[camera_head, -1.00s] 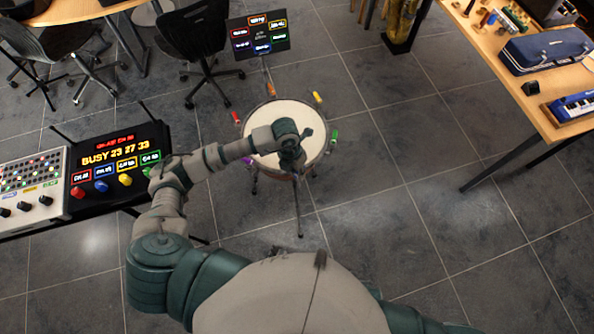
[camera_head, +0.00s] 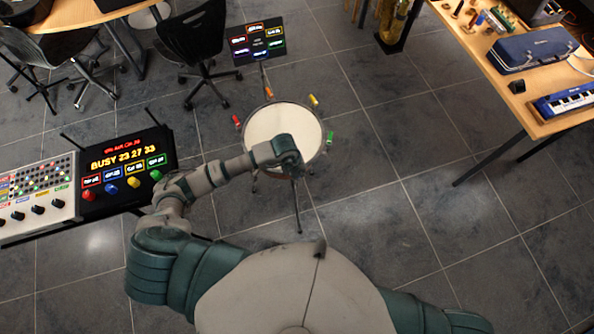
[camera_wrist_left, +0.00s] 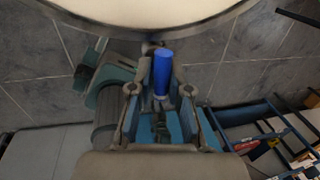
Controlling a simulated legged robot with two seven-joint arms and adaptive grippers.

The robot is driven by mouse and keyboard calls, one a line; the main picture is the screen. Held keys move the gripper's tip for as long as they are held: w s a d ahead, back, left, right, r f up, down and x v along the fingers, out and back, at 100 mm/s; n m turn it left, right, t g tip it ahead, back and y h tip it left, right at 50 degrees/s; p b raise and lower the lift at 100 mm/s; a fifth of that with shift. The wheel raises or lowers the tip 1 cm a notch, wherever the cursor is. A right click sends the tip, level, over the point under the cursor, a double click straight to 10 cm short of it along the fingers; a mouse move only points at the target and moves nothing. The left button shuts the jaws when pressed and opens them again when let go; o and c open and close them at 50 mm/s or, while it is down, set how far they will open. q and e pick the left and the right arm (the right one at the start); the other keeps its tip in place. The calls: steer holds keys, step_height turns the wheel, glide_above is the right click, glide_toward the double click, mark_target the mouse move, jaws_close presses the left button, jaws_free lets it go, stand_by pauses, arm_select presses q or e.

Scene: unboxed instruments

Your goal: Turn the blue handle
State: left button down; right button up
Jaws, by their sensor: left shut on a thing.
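The blue handle (camera_wrist_left: 162,72) stands out from below the rim of the round drum-like stand (camera_wrist_left: 160,26) in the left wrist view. My left gripper (camera_wrist_left: 162,92) has its two fingers on either side of the handle and is shut on it. In the head view the stand (camera_head: 268,125) is in the middle, with red, orange, yellow and green handles round its rim. There my left wrist covers the near edge of the stand, hiding the blue handle and the fingers. My right gripper is out of view.
A black panel (camera_head: 125,165) with coloured knobs and a grey knob console (camera_head: 38,200) stand at left. A small sign (camera_head: 257,42) and a black chair (camera_head: 200,40) are behind the stand. A wooden table (camera_head: 500,85) is at right; the floor between is clear.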

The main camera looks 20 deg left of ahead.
arm_select(q)
steer(key=shift+n+p, duration=0.4)
steer(key=shift+n, duration=0.4)
steer(key=c, duration=1.1)
jaws_free()
steer(key=shift+w+f, duration=0.1)
steer(key=shift+w, duration=0.05)
steer(key=r, duration=0.4)
steer(key=s+a+r, duration=0.1)
steer(key=r, duration=0.6)
steer(key=shift+s+a+r, duration=0.25)
steer(key=shift+a+r, duration=0.05)
steer(key=shift+r, duration=0.05)
